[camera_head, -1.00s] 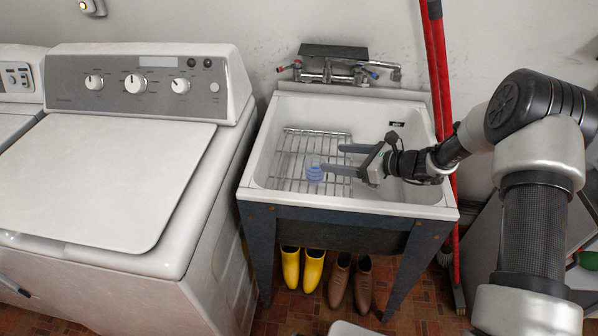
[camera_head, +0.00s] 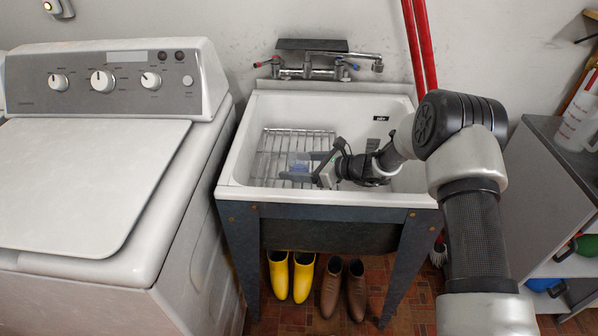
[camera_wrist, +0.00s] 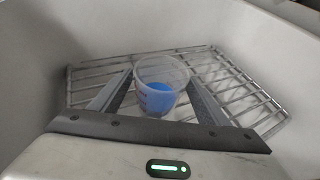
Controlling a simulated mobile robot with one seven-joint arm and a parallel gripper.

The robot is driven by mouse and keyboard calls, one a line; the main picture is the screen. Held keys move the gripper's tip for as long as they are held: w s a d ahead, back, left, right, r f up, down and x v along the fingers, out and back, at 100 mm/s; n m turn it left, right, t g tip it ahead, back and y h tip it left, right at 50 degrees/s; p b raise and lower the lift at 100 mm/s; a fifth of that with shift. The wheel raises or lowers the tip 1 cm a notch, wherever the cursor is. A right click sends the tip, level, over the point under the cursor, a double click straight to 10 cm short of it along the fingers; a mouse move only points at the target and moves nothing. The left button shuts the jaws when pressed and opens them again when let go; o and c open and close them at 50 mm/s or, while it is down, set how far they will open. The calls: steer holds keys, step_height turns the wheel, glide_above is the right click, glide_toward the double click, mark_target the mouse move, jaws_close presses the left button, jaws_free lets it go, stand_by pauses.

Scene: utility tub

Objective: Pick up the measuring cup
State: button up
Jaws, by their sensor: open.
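The measuring cup (camera_wrist: 160,84) is a small clear cup with a blue lower part. It stands upright on a wire rack (camera_wrist: 232,82) inside the white tub (camera_head: 231,174). In the head view the cup (camera_head: 299,162) is partly covered by my gripper (camera_head: 303,167). My gripper (camera_wrist: 157,92) is open, with one finger on each side of the cup in the wrist view. I cannot tell whether either finger touches the cup.
A faucet (camera_head: 318,70) is mounted above the tub's back edge. A white washer (camera_head: 90,190) stands close on the left. Red poles (camera_head: 418,45) lean behind the tub. Yellow boots (camera_head: 291,276) and brown boots (camera_head: 344,290) stand on the floor below.

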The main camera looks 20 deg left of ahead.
steer(key=x, duration=0.3)
steer(key=shift+a, duration=0.25)
steer(key=c, duration=1.1)
steer(key=shift+r, duration=0.15)
steer(key=shift+c, duration=0.2)
